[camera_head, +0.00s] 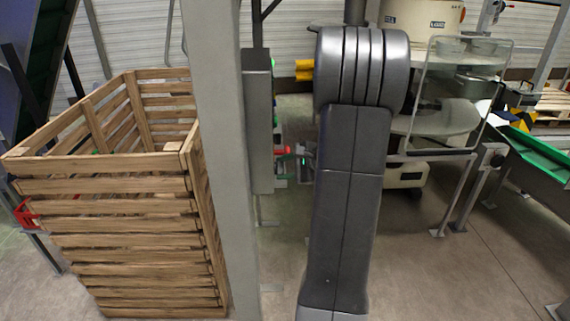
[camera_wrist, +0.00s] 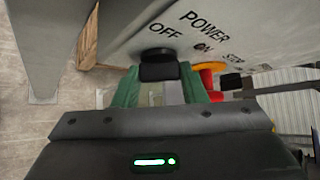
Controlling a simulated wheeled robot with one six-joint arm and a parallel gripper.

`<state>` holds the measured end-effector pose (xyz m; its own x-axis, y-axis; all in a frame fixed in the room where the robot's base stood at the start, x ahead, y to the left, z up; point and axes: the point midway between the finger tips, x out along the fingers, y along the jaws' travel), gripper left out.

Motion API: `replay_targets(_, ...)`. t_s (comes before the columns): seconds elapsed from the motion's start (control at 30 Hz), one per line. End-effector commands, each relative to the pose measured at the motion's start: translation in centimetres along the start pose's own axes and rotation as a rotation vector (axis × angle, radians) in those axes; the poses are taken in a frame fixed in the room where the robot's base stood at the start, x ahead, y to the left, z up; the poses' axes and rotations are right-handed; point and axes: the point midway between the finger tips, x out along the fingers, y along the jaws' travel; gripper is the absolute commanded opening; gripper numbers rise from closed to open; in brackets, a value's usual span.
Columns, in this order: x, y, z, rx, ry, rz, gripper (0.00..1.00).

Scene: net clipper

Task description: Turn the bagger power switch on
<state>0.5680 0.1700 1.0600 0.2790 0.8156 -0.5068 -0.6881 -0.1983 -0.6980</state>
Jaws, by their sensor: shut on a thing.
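The bagger's grey control panel (camera_wrist: 230,30) fills the top of the wrist view, with POWER, OFF and ON printed on it. The black power switch (camera_wrist: 158,53) stands out from the panel below these words. My gripper (camera_wrist: 160,82) has its two green-padded fingers shut on the switch's black handle. Which mark the handle points to, I cannot tell. In the head view, the panel shows as a narrow grey cabinet (camera_head: 259,120). My gripper (camera_head: 303,158) is at its right side, partly hidden by my arm.
A red button with a yellow ring (camera_wrist: 208,80) sits just right of my fingers. A grey post (camera_head: 221,150) and a wooden slatted crate (camera_head: 110,187) stand left of the cabinet. Machinery with round trays (camera_head: 440,118) stands to the right. Open floor (camera_head: 450,270) lies at front right.

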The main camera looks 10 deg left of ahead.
Motion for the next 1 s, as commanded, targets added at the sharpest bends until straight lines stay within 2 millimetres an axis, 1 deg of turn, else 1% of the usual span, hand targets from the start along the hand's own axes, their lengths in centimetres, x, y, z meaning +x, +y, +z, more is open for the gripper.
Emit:
replay_targets(0.33,0.1,0.1,0.0,0.004,-0.001,0.004,0.15)
replay_targets(0.37,0.1,0.1,0.0,0.004,-0.001,0.004,0.4)
replay_targets(0.4,0.1,0.1,0.0,0.004,-0.001,0.004,0.48)
replay_targets(0.47,0.0,0.1,0.0,0.003,-0.001,0.003,0.6)
replay_targets(0.8,-0.3,0.0,0.0,0.002,0.0,0.001,0.6)
replay_targets(0.87,-0.7,0.0,-0.1,0.001,0.001,-0.001,0.6)
replay_targets(0.97,-2.2,0.0,-0.1,0.001,0.002,-0.001,0.6)
replay_targets(1.0,-3.0,0.0,-0.1,0.0,0.004,-0.002,0.6)
